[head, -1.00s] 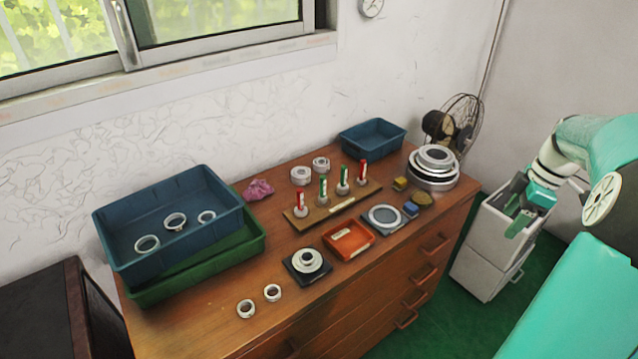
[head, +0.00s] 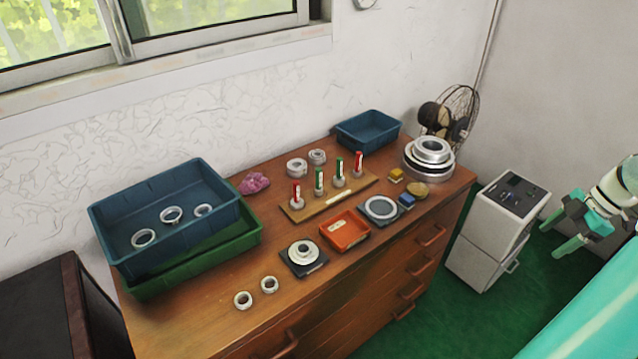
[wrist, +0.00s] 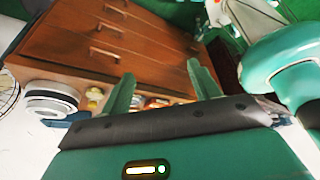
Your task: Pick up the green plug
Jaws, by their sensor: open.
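Two green plugs stand upright on a wooden board (head: 297,212) on the dresser, one left of centre (head: 319,179) and one right of it (head: 339,167). A red plug (head: 296,191) stands at the board's left end and another red plug (head: 358,161) at its right end. Each plug rises from a small metal base. My gripper (head: 556,238) is open and empty, well right of the dresser and far from the plugs. In the wrist view its two fingers (wrist: 163,82) are spread towards the dresser. I cannot make out the green plugs there.
The dresser (head: 205,318) also holds stacked blue (head: 120,255) and green trays (head: 190,268), an orange tray (head: 345,232), loose rings (head: 243,300) and a stack of large rings (head: 430,168). A grey cabinet (head: 480,250) stands between the dresser and my gripper. A fan (head: 455,115) is behind.

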